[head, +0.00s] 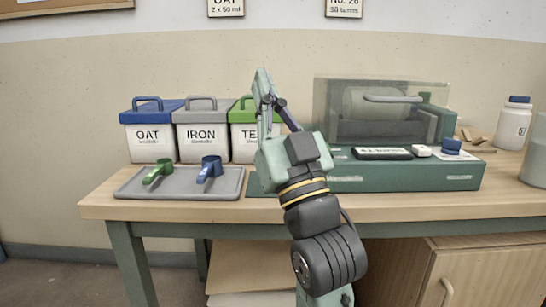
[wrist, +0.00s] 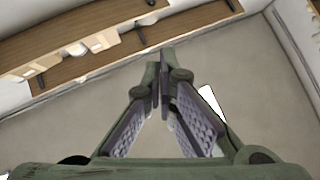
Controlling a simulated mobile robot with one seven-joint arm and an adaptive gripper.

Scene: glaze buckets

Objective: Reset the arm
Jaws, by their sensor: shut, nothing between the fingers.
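My gripper (head: 264,88) is raised in front of the bench in the head view, in front of the TE-labelled bucket. In the wrist view my gripper (wrist: 158,62) has its fingertips together with nothing between them. Three glaze buckets stand in a row at the back left: the blue-lidded OAT bucket (head: 149,142), the grey-lidded IRON bucket (head: 201,142) and the green-lidded bucket (head: 241,145), whose label is partly hidden by my arm. A green scoop (head: 156,172) and a blue scoop (head: 209,168) lie on a grey tray (head: 180,188) in front of them.
A green machine (head: 420,178) with a clear cover (head: 375,105) sits right of my arm. A white jar (head: 514,122) with a blue lid stands at the far right. The wooden bench (head: 100,207) has a bare strip along its front edge. A cabinet (head: 490,275) is below.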

